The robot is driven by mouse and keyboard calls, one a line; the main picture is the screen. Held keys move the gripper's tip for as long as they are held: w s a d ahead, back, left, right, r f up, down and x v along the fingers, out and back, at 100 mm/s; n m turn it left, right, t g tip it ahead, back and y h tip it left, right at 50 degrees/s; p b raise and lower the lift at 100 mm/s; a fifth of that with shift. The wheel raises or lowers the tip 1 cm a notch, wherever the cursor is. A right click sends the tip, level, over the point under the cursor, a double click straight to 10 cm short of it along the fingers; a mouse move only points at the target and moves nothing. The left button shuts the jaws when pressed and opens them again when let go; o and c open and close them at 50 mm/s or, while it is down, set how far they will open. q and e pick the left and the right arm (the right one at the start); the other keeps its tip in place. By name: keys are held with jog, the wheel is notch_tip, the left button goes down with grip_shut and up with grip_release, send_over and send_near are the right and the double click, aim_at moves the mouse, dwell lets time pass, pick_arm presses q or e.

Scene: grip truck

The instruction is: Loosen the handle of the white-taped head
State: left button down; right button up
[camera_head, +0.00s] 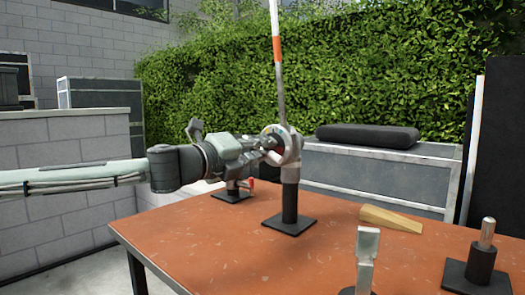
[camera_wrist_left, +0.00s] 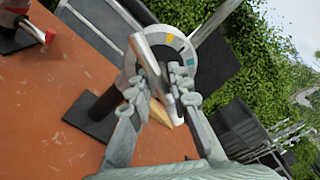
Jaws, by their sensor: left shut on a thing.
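A grip head (camera_head: 291,148) with a round metal disc sits on top of a dark post on a square black base, mid-table. A rod with white and orange bands (camera_head: 277,50) rises from it. In the left wrist view the disc (camera_wrist_left: 178,45) shows yellow and teal marks; I cannot make out white tape on it. My left gripper (camera_head: 268,150) is at the head's left side. In the wrist view its fingers (camera_wrist_left: 167,82) are shut on a silver bar-shaped handle (camera_wrist_left: 148,62) in front of the disc. My right gripper is not in view.
A second stand with a red handle (camera_head: 251,183) is partly hidden behind my left arm. A wooden wedge (camera_head: 390,219), a stand with a steel pin (camera_head: 487,233) and a flat metal upright (camera_head: 367,245) occupy the right side of the orange table (camera_head: 215,255). The front left tabletop is clear.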

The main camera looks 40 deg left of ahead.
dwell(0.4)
pick_arm(q)
jog(key=c, duration=1.4)
grip_release()
jog(key=shift+s, duration=0.1)
jog(key=s, duration=0.8)
jog(key=s+a, duration=0.1)
jog(key=s, duration=0.3)
jog(key=shift+w, duration=0.1)
